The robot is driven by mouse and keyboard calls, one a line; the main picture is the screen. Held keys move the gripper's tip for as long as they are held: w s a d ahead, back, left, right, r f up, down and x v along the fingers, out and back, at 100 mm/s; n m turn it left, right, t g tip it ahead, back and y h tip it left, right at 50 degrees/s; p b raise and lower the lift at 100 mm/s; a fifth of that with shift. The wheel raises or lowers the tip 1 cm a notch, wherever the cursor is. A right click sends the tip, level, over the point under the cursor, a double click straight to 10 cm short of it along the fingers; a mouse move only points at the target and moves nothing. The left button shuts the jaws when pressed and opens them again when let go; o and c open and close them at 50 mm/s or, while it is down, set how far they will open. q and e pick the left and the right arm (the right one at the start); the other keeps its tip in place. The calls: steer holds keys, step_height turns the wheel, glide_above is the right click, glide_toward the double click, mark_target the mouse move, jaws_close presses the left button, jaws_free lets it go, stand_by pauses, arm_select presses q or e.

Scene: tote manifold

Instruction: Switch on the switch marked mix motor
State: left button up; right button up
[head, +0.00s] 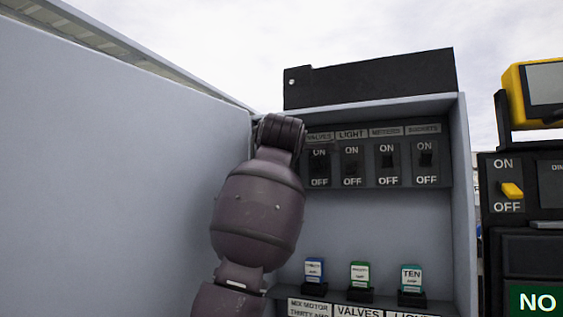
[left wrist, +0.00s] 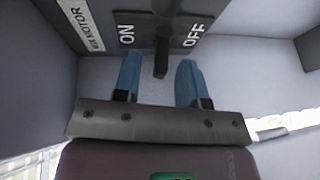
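The mix motor switch shows in the left wrist view as a dark panel with ON and OFF, beside a white label reading MIX MOTOR (left wrist: 82,22). Its black lever (left wrist: 160,62) sticks out between the two words; I cannot tell which position it is in. My left gripper (left wrist: 158,78) is open. Its blue fingers lie on either side of the lever, one on the ON side and one on the OFF side, with gaps to it. In the head view my left arm hides this switch and the fingers. My right gripper is in no view.
A row of switches, including the light switch (head: 351,163), continues to the right in the grey cabinet (head: 462,200). Below are several small labelled blocks, such as the green one (head: 360,274). The open door (head: 110,170) stands close on the left. A yellow-lever switch (head: 511,190) is outside, right.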

arm_select(q)
jaws_close()
steer(key=shift+w+d+r+m+g, duration=0.1)
steer(key=shift+r+m+g, duration=0.15)
steer(key=shift+g, duration=0.4)
steer(key=shift+w+r+m+g, duration=0.15)
steer(key=shift+r+g, duration=0.15)
steer(key=shift+g, duration=0.35)
steer(key=shift+s, duration=0.1)
jaws_free()
